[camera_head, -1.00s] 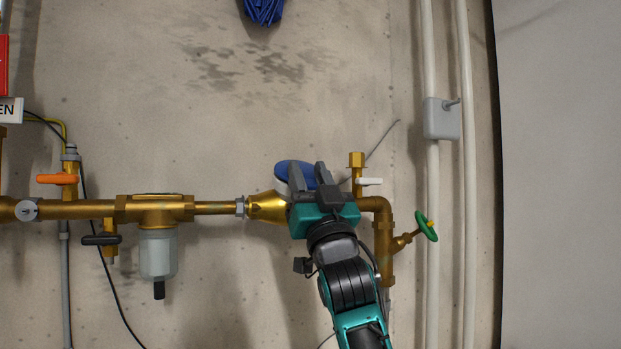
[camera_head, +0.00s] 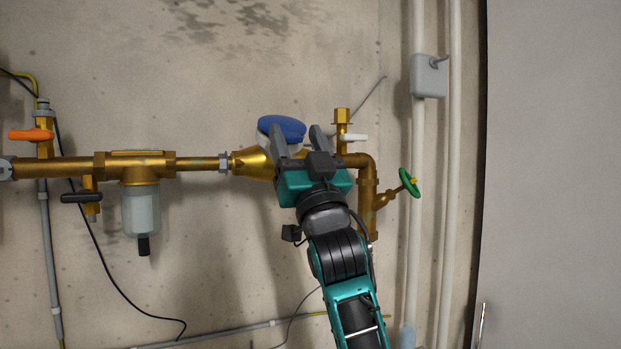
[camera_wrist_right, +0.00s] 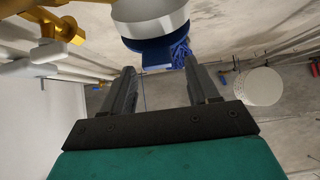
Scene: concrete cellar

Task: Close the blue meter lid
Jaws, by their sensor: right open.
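The blue meter lid (camera_head: 282,127) shows in the head view as a tilted blue disc above the brass pipe, just right of the brass cone fitting. The meter body below it is mostly hidden behind my right gripper (camera_head: 296,135). That gripper is open, its two fingers pointing up in front of the pipe, with the left finger overlapping the lid's lower edge. I cannot tell whether they touch. In the right wrist view, a pale metal ring with blue below it, probably the meter (camera_wrist_right: 155,27), is just beyond the open fingers. My left gripper is out of view.
The brass pipe (camera_head: 70,167) runs along the wall, with an orange-handled valve (camera_head: 30,135) and a clear filter bowl (camera_head: 141,210) at left. A white-handled valve (camera_head: 353,138) and a green handwheel (camera_head: 409,182) are close to the right of the gripper.

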